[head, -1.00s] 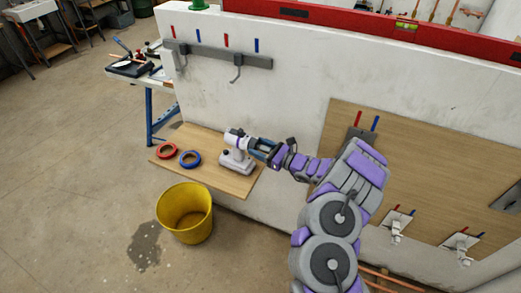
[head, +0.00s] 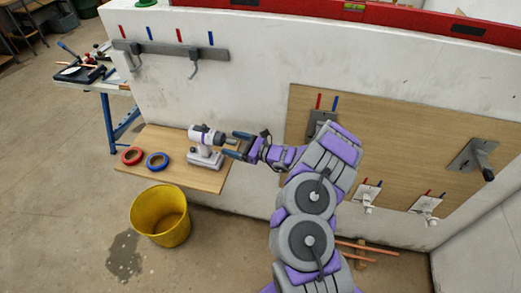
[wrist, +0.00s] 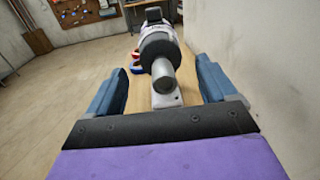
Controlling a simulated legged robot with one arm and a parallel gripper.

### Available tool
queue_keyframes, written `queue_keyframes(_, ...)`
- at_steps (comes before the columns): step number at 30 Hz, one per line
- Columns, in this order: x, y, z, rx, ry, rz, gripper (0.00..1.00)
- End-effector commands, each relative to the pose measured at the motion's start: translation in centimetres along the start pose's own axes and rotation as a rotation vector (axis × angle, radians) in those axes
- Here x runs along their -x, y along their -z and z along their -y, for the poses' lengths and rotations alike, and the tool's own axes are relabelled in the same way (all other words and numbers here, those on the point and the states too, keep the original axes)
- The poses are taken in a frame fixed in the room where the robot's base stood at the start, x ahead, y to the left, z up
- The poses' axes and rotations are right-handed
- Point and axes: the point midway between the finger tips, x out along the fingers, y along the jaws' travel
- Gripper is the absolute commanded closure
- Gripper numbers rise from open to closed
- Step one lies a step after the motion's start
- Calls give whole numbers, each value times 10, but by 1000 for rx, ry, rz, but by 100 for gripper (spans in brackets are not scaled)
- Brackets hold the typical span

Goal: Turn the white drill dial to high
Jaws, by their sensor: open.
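The white drill (head: 207,146) with purple parts stands upright on a wooden shelf (head: 195,179), its dark front end toward my gripper. My gripper (head: 234,143) is open, just to the right of the drill and level with its upper body. In the wrist view the drill's round grey nose (wrist: 163,74) lies between and beyond my two blue fingers (wrist: 160,80), with no visible contact. The dial cannot be made out clearly.
A red tape roll (head: 132,155) and a blue tape roll (head: 157,161) lie left of the drill. A yellow bucket (head: 160,216) stands on the floor below. The white wall (head: 250,95) rises close behind the shelf.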

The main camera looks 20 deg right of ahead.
Motion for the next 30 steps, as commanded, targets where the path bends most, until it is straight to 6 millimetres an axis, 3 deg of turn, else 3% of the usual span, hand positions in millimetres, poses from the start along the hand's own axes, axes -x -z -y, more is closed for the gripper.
queue_keyframes(3, 29, -2, 2, -3, 8, 0, 15)
queue_keyframes(15, 112, 0, 2, -2, 4, -1, 15)
queue_keyframes(22, 136, 1, 1, 0, 1, -2, 15)
queue_keyframes(30, 139, 2, 1, -1, 1, -2, 15)
